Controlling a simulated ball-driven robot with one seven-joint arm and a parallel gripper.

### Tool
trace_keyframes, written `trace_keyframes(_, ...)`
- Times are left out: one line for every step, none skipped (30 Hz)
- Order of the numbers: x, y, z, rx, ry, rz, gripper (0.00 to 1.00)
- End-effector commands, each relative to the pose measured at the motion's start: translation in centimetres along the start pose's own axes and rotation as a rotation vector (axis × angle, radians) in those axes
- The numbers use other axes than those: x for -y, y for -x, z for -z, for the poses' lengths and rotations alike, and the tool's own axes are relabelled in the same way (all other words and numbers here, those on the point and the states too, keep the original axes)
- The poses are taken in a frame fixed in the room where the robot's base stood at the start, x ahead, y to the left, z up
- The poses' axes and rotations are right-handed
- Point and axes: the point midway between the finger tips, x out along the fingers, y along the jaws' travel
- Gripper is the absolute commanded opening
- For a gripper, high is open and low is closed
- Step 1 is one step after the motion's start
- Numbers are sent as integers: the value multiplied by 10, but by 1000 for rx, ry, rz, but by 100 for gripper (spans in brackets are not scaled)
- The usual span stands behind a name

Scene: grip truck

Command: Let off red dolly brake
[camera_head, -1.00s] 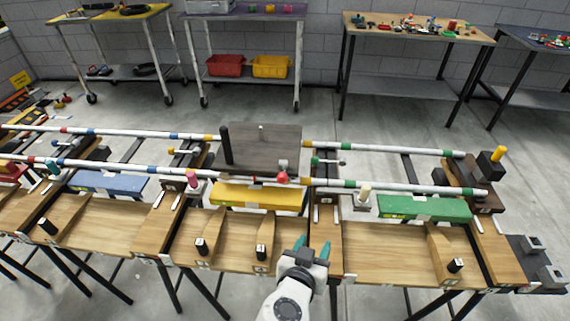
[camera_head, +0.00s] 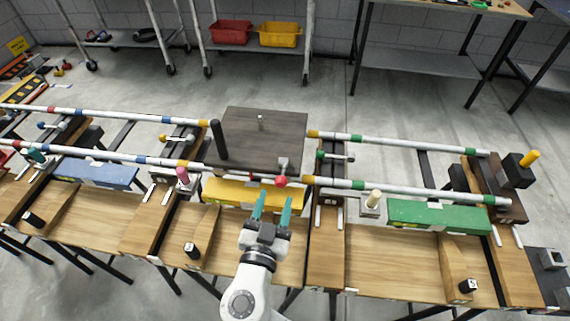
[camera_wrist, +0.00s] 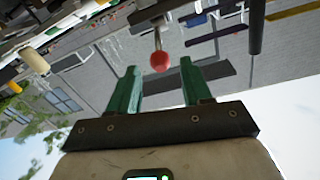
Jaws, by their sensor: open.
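A red ball knob (camera_head: 281,181) sits on a short metal lever at the front right corner of the dark dolly platform (camera_head: 262,135), which rests on the white rails. In the wrist view the red knob (camera_wrist: 160,61) hangs beyond and between my two green fingers. My gripper (camera_head: 272,203) is open and empty, with its fingertips just in front of the yellow block, a little short of the knob and slightly left of it. The wrist view also shows my gripper (camera_wrist: 157,88) with clear space between the fingers.
A yellow block (camera_head: 225,193) lies below the front rail, with a green block (camera_head: 440,215) to the right and a blue block (camera_head: 95,174) to the left. A black post (camera_head: 218,140) stands at the platform's left. Pink (camera_head: 183,176) and cream (camera_head: 374,198) pegs stand near the front rail.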

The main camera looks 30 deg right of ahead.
Motion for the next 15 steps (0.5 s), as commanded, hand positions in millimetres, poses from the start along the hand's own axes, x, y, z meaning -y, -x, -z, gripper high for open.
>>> trace_keyframes(0, -9, 3, -1, 0, -4, 49)
trace_keyframes(-1, -14, 3, -1, 0, -5, 49)
trace_keyframes(-1, -22, 3, -1, 1, -6, 49)
trace_keyframes(0, -27, 3, -1, 1, -5, 49)
trace_keyframes(0, -33, 3, -1, 1, -5, 49)
trace_keyframes(-1, -41, 3, -1, 1, -5, 49)
trace_keyframes(-1, -46, 3, -1, 1, -6, 49)
trace_keyframes(-1, -52, 3, 0, 1, -5, 49)
trace_keyframes(-1, -58, 3, 0, 1, -5, 49)
trace_keyframes(-1, -63, 3, 0, 1, -5, 49)
trace_keyframes(-1, -68, 2, 1, 1, -5, 49)
trace_keyframes(-1, -73, 2, 1, 1, -5, 49)
trace_keyframes(-1, -77, 2, 0, 0, -5, 49)
trace_keyframes(-1, -81, 2, 0, 1, -4, 49)
trace_keyframes(-1, -84, 2, 0, 1, -4, 49)
